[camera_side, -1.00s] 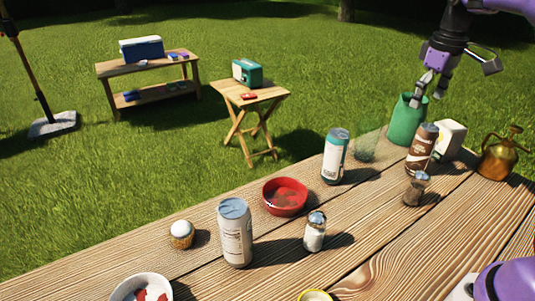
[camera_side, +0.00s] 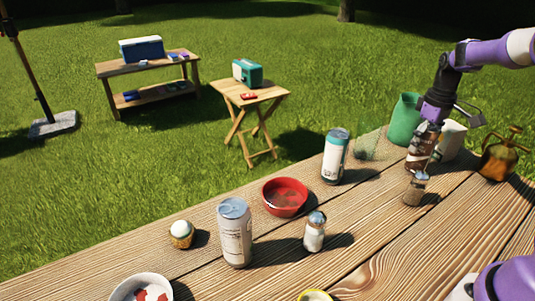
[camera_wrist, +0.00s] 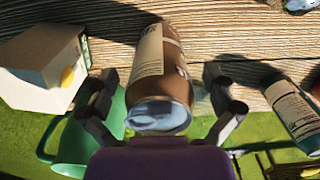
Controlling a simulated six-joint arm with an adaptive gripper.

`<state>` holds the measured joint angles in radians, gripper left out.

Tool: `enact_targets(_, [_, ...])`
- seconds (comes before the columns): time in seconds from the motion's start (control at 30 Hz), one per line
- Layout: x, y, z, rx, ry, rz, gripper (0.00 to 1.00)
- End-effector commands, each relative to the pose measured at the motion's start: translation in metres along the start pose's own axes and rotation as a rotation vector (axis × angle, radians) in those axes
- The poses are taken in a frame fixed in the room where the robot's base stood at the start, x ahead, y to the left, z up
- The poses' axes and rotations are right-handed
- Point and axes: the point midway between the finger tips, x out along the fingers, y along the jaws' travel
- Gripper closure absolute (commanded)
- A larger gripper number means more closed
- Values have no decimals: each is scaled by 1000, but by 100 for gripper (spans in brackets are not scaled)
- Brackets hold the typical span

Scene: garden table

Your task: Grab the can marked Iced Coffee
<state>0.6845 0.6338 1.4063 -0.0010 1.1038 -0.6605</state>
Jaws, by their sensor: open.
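A brown can (camera_side: 420,153) with a pale label stands upright at the right of the table. Its print is too small to read in the side view. My gripper (camera_side: 428,122) is lowered over its top. In the wrist view, the open fingers (camera_wrist: 163,92) stand on either side of the brown can (camera_wrist: 176,62), with a gap visible at each side. A white and teal can (camera_side: 335,160) stands to the left; it also shows in the wrist view (camera_wrist: 290,108). A pale grey can (camera_side: 235,238) stands nearer the front left.
A green pitcher (camera_side: 403,122), a white box-like item (camera_side: 452,137) and a brass mister (camera_side: 498,160) crowd the brown can. A clear glass (camera_side: 366,146) is beside the pitcher. A red bowl (camera_side: 285,197) sits mid-table.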

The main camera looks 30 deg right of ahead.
Motion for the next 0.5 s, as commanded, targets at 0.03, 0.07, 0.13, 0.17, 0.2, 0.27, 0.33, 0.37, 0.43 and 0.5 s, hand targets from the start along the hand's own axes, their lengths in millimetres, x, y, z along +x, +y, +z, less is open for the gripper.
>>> enact_targets(0.03, [2, 0, 0, 0, 1, 0, 2])
enact_targets(0.07, [3, 0, 0, 0, 1, 1, 2])
enact_targets(0.13, [3, 0, 0, 0, 2, 1, 2])
enact_targets(0.17, [2, 0, 0, 0, 2, 1, 2])
enact_targets(0.2, [2, 0, 0, 0, 2, 1, 2])
enact_targets(0.27, [2, 0, 0, 0, 2, 1, 17])
enact_targets(0.33, [2, 0, 0, 0, 2, 1, 52])
enact_targets(0.37, [2, 0, 0, 0, 2, 1, 67])
enact_targets(0.43, [2, 0, 0, 0, 1, 1, 91])
enact_targets(0.5, [3, 0, 0, 0, 1, 0, 91])
